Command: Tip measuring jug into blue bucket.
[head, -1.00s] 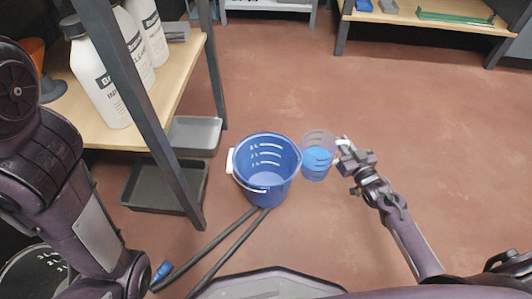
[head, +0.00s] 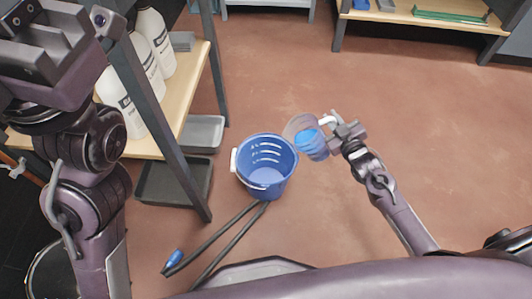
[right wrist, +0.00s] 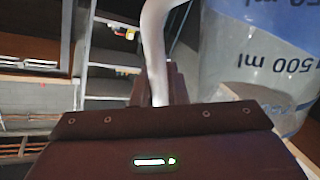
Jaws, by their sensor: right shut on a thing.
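A clear measuring jug (head: 311,143) with blue liquid is held by its white handle in my right gripper (head: 334,124). The jug is tilted left, its mouth toward the blue bucket (head: 264,168). The bucket stands upright on the floor, just left of and below the jug. No stream of liquid is visible. In the right wrist view, the jug (right wrist: 262,60) fills the upper right with its volume marks, and the white handle runs down to the gripper. My left arm is raised at the left; its fingertips are not clearly visible.
A shelf (head: 195,88) with white bottles (head: 155,40) stands at the left, its dark post near the bucket. Grey trays (head: 172,180) lie beneath it. Two dark hoses (head: 225,240) run from below the bucket. The floor at right is clear.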

